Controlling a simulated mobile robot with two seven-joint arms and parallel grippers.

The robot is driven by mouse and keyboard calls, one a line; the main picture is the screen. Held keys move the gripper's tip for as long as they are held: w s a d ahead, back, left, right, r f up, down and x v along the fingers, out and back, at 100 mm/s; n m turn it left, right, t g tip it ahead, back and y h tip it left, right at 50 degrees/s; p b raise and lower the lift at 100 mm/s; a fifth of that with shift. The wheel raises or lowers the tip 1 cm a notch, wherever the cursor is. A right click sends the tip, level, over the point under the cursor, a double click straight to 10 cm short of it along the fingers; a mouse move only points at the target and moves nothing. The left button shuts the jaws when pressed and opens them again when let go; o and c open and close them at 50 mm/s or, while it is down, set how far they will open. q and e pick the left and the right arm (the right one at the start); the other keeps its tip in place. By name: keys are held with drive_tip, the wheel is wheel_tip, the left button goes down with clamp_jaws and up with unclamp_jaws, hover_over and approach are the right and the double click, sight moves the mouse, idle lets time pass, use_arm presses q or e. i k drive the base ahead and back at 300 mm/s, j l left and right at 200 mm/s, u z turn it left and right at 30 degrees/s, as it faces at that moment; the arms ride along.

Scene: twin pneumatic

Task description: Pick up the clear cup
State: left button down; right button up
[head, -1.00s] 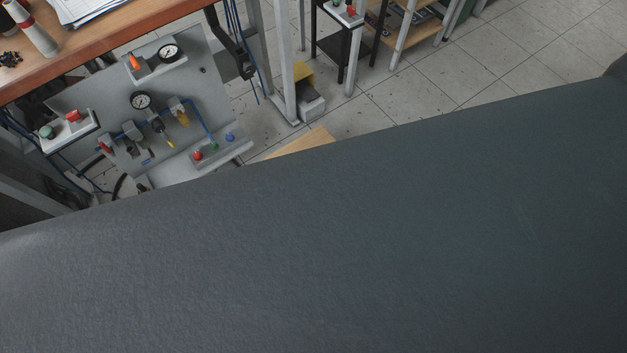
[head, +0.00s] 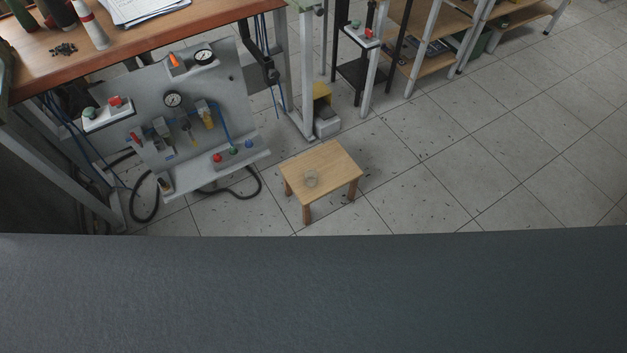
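Neither of my grippers shows in the head view. A broad dark grey surface, which may be part of my own body, fills the bottom of the view and hides what is below.
A pneumatic panel (head: 148,97) with gauges and valves stands left of the stool, under a wooden workbench (head: 150,38). A black hose (head: 143,205) lies on the floor there. Shelving (head: 420,60) stands at the back.

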sight(312, 172)
drive_tip(key=i+l, duration=1.15)
drive_tip(key=i+l+z, duration=0.05)
drive_tip(key=i, duration=0.05)
